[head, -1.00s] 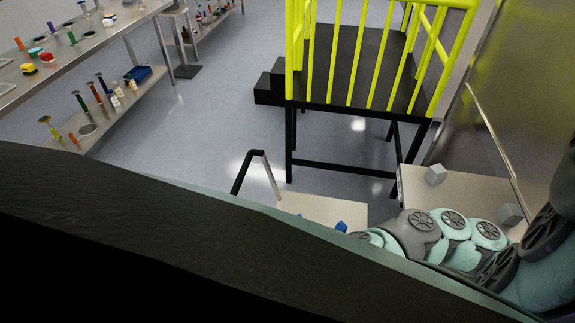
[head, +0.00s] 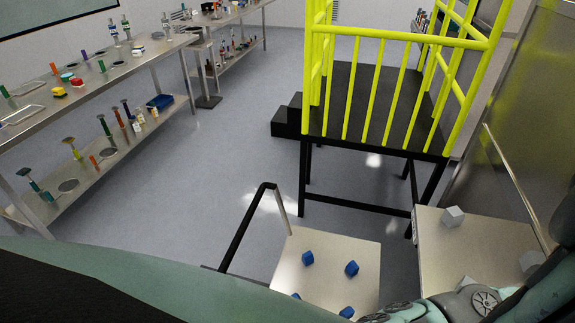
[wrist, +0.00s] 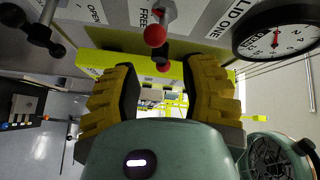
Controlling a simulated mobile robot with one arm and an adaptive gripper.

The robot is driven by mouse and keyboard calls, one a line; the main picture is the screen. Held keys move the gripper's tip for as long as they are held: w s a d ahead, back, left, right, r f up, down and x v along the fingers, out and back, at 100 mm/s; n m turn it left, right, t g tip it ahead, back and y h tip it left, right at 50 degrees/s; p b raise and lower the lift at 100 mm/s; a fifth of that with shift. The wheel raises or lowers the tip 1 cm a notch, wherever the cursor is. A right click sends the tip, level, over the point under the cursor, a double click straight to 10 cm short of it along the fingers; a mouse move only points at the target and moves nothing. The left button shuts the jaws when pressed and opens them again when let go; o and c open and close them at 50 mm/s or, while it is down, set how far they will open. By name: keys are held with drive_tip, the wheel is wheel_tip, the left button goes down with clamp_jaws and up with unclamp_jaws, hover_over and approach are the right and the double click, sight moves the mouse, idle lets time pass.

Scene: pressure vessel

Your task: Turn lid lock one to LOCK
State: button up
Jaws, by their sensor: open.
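In the wrist view, my gripper (wrist: 158,78) is open and empty, with one yellow-and-black finger on each side. A lever with a red ball knob (wrist: 155,34) and a grey shaft is near the top middle, beside a FREE label (wrist: 143,15). A LID ONE label (wrist: 226,18) is to its right. A second, smaller red ball (wrist: 164,67) shows behind it, near the gap between the fingertips. I see no LOCK label. The knob appears just beyond the fingers, not held. My gripper is not visible in the head view.
In the wrist view, a round gauge (wrist: 277,33) is at the upper right, and black-knobbed handles (wrist: 38,34) are at the left by an OPEN label. In the head view, there are a yellow-railed platform (head: 375,110), a cart with blue blocks (head: 325,275) and a bench (head: 120,70).

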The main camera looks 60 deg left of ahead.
drive_tip(key=d+p, duration=0.1)
drive_tip(key=d, duration=0.1)
drive_tip(key=d+p, duration=0.1)
drive_tip(key=d, duration=0.2)
drive_tip(key=shift+w+d+r, duration=0.15)
drive_tip(key=shift+w+d, duration=0.05)
drive_tip(key=shift+d, duration=0.15)
drive_tip(key=shift+d+p, duration=0.35)
drive_tip(key=shift+d, duration=0.4)
drive_tip(key=c, duration=0.7)
drive_tip(key=shift+w+f, duration=0.1)
drive_tip(key=shift+f, duration=0.1)
clamp_jaws()
drive_tip(key=shift+f, duration=0.1)
